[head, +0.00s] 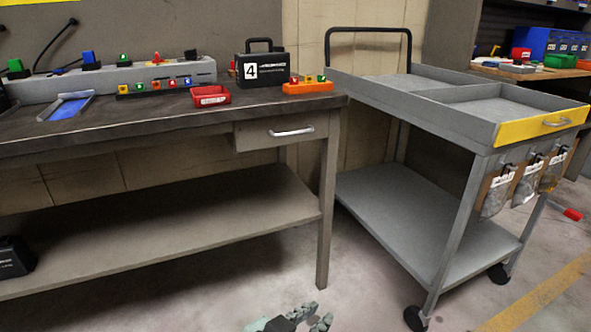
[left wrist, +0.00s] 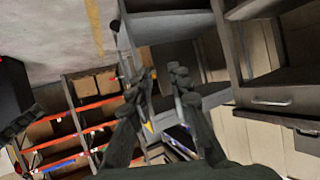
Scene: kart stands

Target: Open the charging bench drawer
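The charging bench (head: 150,125) stands at the left in the head view. Its drawer (head: 262,138) hangs under the right end of the top and looks closed. The drawer has a pale metal bar handle (head: 292,132). My left gripper (head: 305,317) is at the bottom edge of the head view, low in front of the bench and apart from the drawer. In the left wrist view its two fingers (left wrist: 163,75) are spread with nothing between them. Drawer fronts with handles show at the right of that view; I cannot tell which is the bench drawer. My right gripper is not in view.
A grey cart (head: 430,112) with a yellow-fronted tray stands right of the bench. A numbered black case (head: 262,70), a red bin (head: 210,96) and an orange block (head: 307,87) sit on the bench. The floor before the bench is clear.

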